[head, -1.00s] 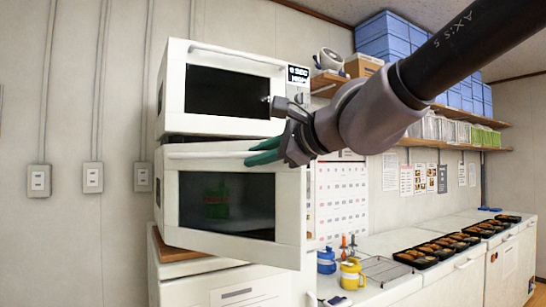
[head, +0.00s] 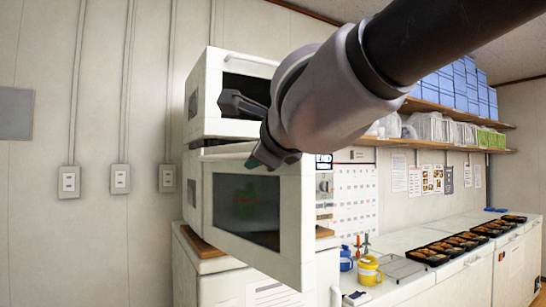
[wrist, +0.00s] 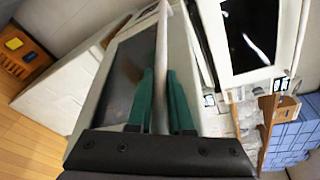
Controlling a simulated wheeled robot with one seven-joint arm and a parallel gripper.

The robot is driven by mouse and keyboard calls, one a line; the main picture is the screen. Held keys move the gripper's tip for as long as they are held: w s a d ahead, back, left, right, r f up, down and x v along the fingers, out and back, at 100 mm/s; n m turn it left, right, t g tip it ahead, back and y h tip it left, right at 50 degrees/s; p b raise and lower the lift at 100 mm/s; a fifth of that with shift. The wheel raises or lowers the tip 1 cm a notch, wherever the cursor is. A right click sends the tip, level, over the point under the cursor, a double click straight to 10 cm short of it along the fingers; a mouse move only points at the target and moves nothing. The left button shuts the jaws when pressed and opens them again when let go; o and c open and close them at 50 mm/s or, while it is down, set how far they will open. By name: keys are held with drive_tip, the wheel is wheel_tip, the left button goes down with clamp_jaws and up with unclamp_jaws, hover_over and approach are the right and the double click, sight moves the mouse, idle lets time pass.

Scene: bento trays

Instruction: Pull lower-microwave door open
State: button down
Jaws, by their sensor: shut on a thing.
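The lower microwave (head: 195,190) is white and stands under the upper microwave (head: 207,95). Its door (head: 290,215) has a dark window, and it stands out at an angle from the body, partly open. My gripper (head: 262,158) is at the top edge of this door. In the wrist view its green fingers (wrist: 158,100) are closed on the pale bar handle (wrist: 160,60), one on each side. A blurred green shape shows in the door window. My arm hides the right part of the upper microwave.
A counter (head: 410,285) runs to the right with several black bento trays (head: 430,256), a yellow mug (head: 368,270) and a blue mug (head: 346,258). Shelves (head: 440,138) with blue boxes hang above.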

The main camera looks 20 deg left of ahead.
drive_tip(key=c, duration=0.8)
unclamp_jaws()
drive_tip(key=shift+c, duration=0.2)
drive_tip(key=v, duration=1)
drive_tip(key=shift+s+d, duration=0.25)
drive_tip(key=shift+s, duration=0.05)
